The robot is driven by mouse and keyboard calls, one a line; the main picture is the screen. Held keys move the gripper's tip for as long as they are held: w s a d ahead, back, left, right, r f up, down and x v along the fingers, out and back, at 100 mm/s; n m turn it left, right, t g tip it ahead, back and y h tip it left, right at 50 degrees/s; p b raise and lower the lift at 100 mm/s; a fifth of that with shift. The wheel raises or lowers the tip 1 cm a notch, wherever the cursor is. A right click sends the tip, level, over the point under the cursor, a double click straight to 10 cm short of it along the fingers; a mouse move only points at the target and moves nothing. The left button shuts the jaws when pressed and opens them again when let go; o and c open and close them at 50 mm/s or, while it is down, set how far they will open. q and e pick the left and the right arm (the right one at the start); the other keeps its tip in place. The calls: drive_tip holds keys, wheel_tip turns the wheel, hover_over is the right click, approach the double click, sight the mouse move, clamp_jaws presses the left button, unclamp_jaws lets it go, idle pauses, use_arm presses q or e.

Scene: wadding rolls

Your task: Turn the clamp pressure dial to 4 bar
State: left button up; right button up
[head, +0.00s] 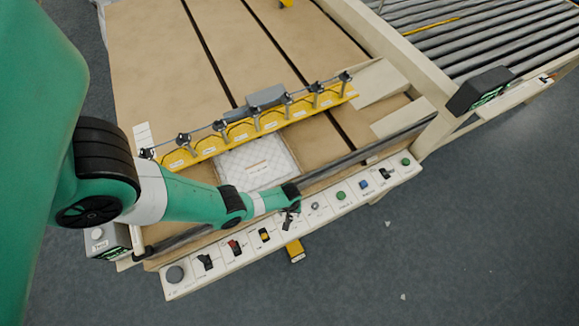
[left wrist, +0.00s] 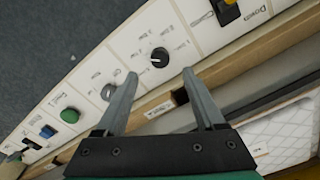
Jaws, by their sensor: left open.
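The black round dial (left wrist: 159,57) sits on the white control panel (left wrist: 85,75), with small printed marks around it. A light pointer line shows on its face, but the marks are too small to read. My left gripper (left wrist: 160,74) is open, with one finger to each side of the dial in the left wrist view and its tips just short of it. I cannot tell the height of the tips above the panel. In the head view my left gripper (head: 290,212) is over the panel's middle and largely hides the dial. My right gripper is not in view.
A grey round control (left wrist: 108,92), a green button (left wrist: 70,115) and a blue button (left wrist: 47,131) lie to the left in the wrist view. A yellow-black switch (left wrist: 226,11) is at upper right. Behind the panel are a quilted white pad (head: 258,163) and a yellow clamp bar (head: 250,128).

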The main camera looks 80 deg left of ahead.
sight(290, 218)
use_arm(q)
wheel_tip(290, 218, up, 5)
drive_tip(key=p, duration=0.3)
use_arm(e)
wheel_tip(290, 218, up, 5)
